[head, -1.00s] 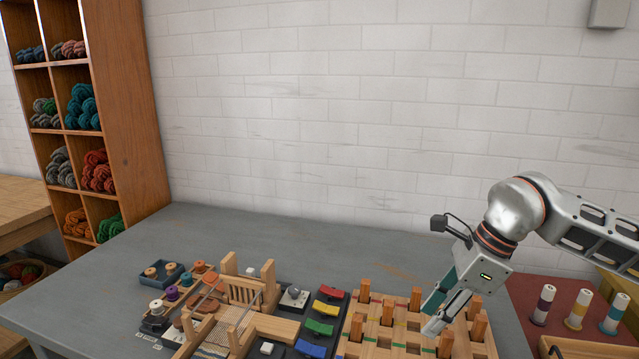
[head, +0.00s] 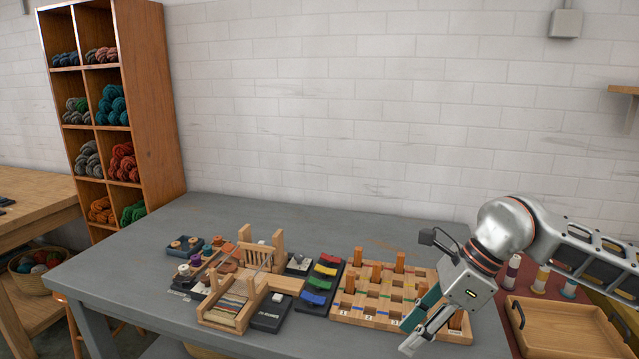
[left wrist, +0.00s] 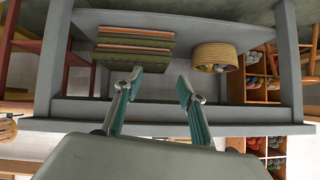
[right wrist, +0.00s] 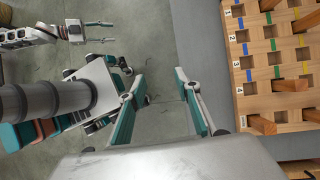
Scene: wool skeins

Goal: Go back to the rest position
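My right gripper (head: 425,325) is in the head view at the front right of the table, in front of the peg board's right end. In the right wrist view its two fingers (right wrist: 160,80) are apart, with only grey floor between them. The left gripper is outside the head view. In the left wrist view its fingers (left wrist: 160,78) are apart and empty, facing the underside and lower shelf of a grey table. The wooden peg board (head: 375,312) stands on the grey table (head: 130,280), with several orange-brown pegs upright in it.
A small loom (head: 235,308) and coloured blocks (head: 320,283) are left of the peg board. A wooden tray (head: 560,322) and several spools (head: 541,278) are at right. A tall yarn shelf (head: 160,120) stands at back left. In the left wrist view, a basket (left wrist: 216,54) sits beneath the table.

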